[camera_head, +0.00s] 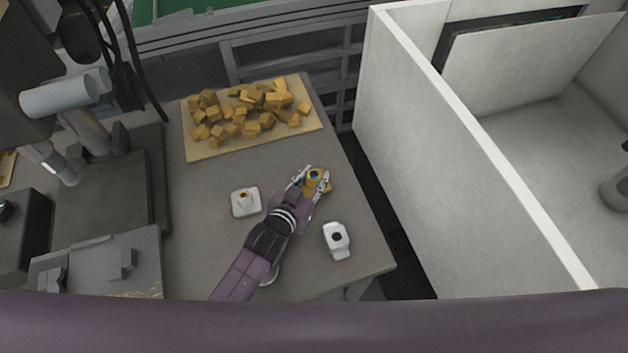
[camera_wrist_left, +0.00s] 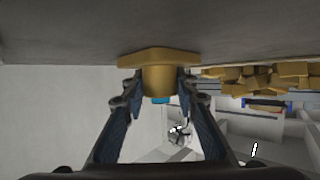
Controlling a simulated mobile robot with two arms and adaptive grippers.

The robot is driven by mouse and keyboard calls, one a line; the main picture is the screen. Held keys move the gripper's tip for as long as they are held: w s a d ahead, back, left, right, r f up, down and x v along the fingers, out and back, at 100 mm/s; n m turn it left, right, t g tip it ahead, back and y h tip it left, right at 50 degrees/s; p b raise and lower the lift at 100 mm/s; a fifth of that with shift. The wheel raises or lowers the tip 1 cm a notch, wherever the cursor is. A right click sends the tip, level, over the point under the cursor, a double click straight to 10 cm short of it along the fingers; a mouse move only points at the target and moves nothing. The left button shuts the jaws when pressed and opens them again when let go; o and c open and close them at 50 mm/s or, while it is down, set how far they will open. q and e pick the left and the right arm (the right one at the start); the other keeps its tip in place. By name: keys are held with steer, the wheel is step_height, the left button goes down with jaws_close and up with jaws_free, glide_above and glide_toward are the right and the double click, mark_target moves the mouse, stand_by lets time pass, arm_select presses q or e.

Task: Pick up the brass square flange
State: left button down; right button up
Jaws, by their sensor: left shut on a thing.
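The brass square flange (camera_head: 325,187) is on the right side of the grey table in the head view. In the left wrist view the flange (camera_wrist_left: 158,57) shows as a flat brass plate with a round neck and a blue ring at the neck's end. My left gripper (camera_head: 314,181) is shut on the neck, with one finger on each side; its fingers also show in the left wrist view (camera_wrist_left: 160,92). The plate lies against the table surface or very close to it; I cannot tell which. My right gripper is not in view.
A tray (camera_head: 196,150) with several brass blocks lies at the back. A white square part (camera_head: 240,208) with a brass-coloured centre is left of my gripper. A white part with a dark hole (camera_head: 337,240) is near the right edge. A white partition wall (camera_head: 470,140) stands right.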

arm_select(q)
steer(key=shift+w+r, duration=0.1)
steer(key=shift+r, duration=0.1)
step_height(320, 180, up, 20)
steer(key=shift+b, duration=0.4)
stand_by(0.4)
